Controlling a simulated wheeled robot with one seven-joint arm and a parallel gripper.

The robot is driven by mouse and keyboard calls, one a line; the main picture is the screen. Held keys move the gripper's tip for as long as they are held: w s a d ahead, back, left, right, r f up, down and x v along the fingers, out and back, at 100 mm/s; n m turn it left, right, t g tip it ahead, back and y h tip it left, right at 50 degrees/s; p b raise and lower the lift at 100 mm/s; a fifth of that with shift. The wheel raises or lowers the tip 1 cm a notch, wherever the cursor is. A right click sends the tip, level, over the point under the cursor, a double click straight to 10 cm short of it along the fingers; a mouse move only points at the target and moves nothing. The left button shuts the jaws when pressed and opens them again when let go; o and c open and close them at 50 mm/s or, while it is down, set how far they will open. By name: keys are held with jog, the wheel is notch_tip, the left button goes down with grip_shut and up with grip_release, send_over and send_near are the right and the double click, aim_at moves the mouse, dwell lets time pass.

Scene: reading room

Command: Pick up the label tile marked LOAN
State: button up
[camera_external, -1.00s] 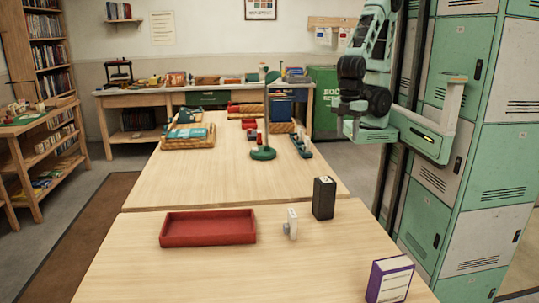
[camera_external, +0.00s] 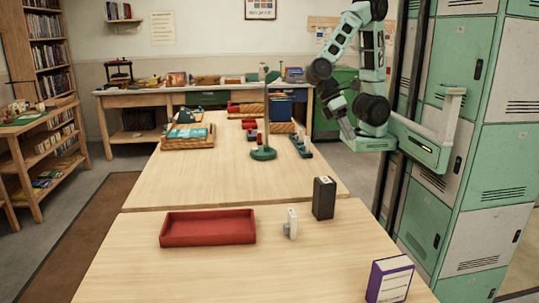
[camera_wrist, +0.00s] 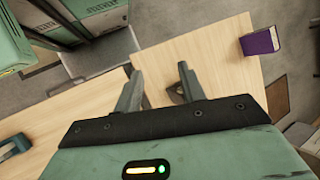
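No lettering reading LOAN can be made out in either view. A small pale upright piece (camera_external: 291,224) stands on the near table between the red tray (camera_external: 208,241) and a dark block (camera_external: 324,198); I cannot tell whether it is the label tile. My gripper (camera_external: 346,130) is in the air to the right of the far table, well away from these pieces and pointing down. In the wrist view my gripper (camera_wrist: 160,88) has its two fingers apart with nothing held between them. A dark shape shows beside the right finger, partly hidden.
A white and purple box (camera_external: 390,280) stands at the near table's right edge. The far table (camera_external: 190,185) holds a green stand (camera_external: 263,153) and a basket (camera_external: 188,137). Green and grey lockers (camera_external: 465,150) stand at the right. The near table's front is clear.

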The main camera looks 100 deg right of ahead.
aim_at(294, 225)
jog(key=w+r+m+t+y+b, duration=0.1)
jog(key=w+m+t+y+b, duration=0.15)
jog(key=w+m+y, duration=0.7)
jog(key=w+r+m+t+y+b, duration=0.3)
jog(key=w+m, duration=0.4)
jog(key=w, duration=0.6)
jog(key=shift+g+y, duration=0.25)
jog(key=shift+g, duration=0.7)
jog(key=f, duration=0.7)
jog(key=a+f, duration=0.1)
jog(key=f, duration=0.7)
jog(key=s+f, duration=0.1)
jog(key=f, duration=0.6)
jog(key=shift+a+f+p, duration=0.2)
jog(key=shift+p, duration=0.2)
jog(key=shift+a+f, duration=0.15)
jog(key=shift+f, duration=0.2)
jog(key=a, duration=0.5)
jog(key=a+p, duration=0.1)
jog(key=a, duration=0.5)
jog(key=s+a, duration=0.1)
jog(key=a, duration=0.5)
jog(key=shift+s+r, duration=0.1)
grip_shut()
